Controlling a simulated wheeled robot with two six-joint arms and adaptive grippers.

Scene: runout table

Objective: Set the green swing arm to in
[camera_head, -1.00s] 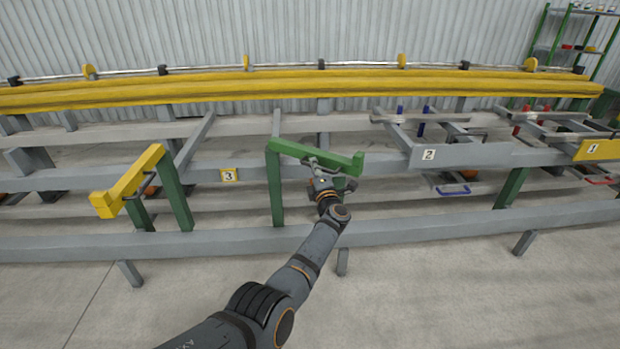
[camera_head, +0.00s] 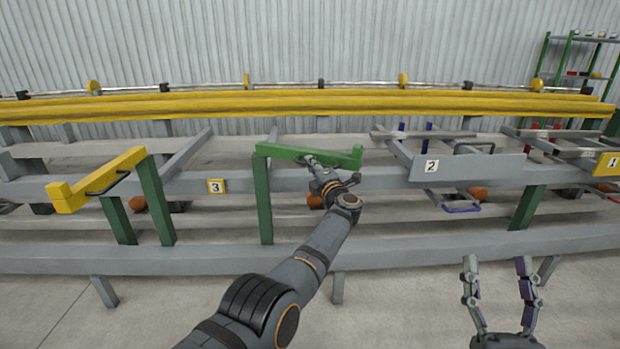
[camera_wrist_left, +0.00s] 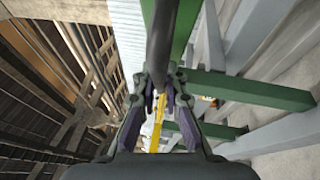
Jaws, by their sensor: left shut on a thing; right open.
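The green swing arm (camera_head: 318,154) runs along the front of the runout table, from the top of its green post (camera_head: 263,205) rightward to a short upturned end. My left gripper (camera_head: 318,167) is at its dark handle, near the middle of the arm. In the left wrist view my left gripper (camera_wrist_left: 161,92) is shut on the dark handle bar (camera_wrist_left: 160,50), with the green arm (camera_wrist_left: 185,25) just behind it. My right gripper (camera_head: 498,280) is low at the right in the head view, open and empty, apart from the table.
A yellow swing arm (camera_head: 95,180) juts toward me at the left. A grey plate marked 2 (camera_head: 465,167) is right of the green arm. Grey rails (camera_head: 420,245) cross the front. Long yellow stock (camera_head: 300,103) lies along the back. The floor in front is open.

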